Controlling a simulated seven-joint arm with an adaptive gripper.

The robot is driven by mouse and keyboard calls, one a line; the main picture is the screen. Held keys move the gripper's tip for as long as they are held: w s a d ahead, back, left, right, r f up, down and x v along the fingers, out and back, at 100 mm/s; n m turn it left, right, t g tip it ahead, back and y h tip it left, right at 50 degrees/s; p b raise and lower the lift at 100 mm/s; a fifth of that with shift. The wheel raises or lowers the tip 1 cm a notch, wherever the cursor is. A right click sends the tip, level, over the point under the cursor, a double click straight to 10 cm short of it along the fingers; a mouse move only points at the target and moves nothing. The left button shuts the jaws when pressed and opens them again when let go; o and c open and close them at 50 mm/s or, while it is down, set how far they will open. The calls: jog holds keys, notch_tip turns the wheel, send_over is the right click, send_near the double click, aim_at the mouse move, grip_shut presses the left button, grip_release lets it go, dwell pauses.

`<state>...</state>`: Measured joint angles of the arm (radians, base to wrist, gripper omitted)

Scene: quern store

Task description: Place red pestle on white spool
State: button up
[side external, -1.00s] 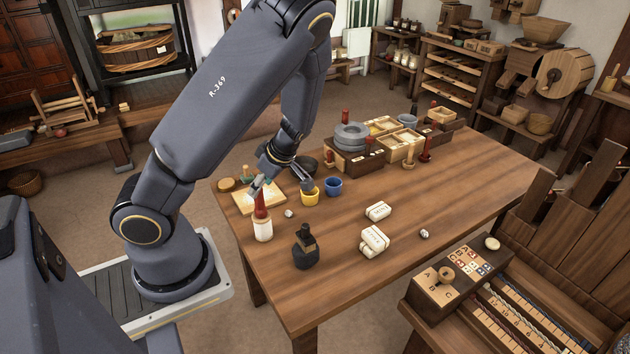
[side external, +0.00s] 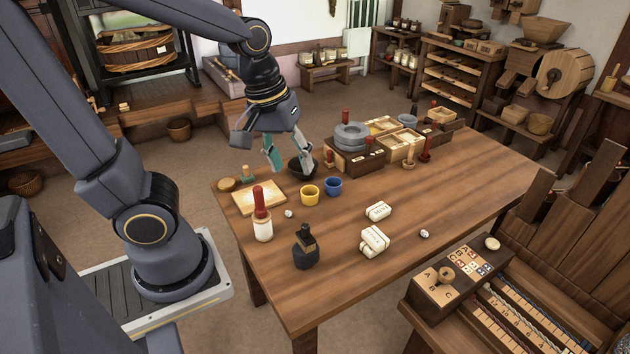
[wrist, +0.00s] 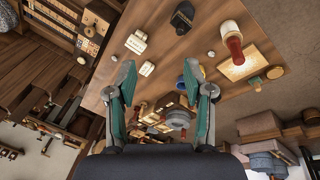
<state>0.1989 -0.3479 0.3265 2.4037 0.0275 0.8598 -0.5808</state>
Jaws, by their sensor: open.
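The red pestle (side external: 260,202) stands upright on top of the white spool (side external: 263,230), near the table's left edge in the side view. In the wrist view the red pestle (wrist: 235,46) and the white spool (wrist: 229,28) show at upper right, in contact end to end. My gripper (side external: 287,158) is open and empty, raised behind the pestle and apart from it, above the area of the dark bowl. In the wrist view its two green fingers (wrist: 160,70) are spread wide with nothing between them.
A wooden board (side external: 258,198) lies behind the pestle. A yellow cup (side external: 309,196), a blue cup (side external: 333,187) and a dark bowl (side external: 302,167) stand nearby. A black bottle (side external: 306,248) and white blocks (side external: 375,241) are in front.

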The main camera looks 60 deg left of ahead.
jog(key=s+d+r+m+t, duration=0.3)
jog(key=s+r+m, duration=0.1)
jog(key=m, duration=0.3)
jog(key=shift+r+m+y, duration=0.4)
jog(key=shift+r, duration=0.35)
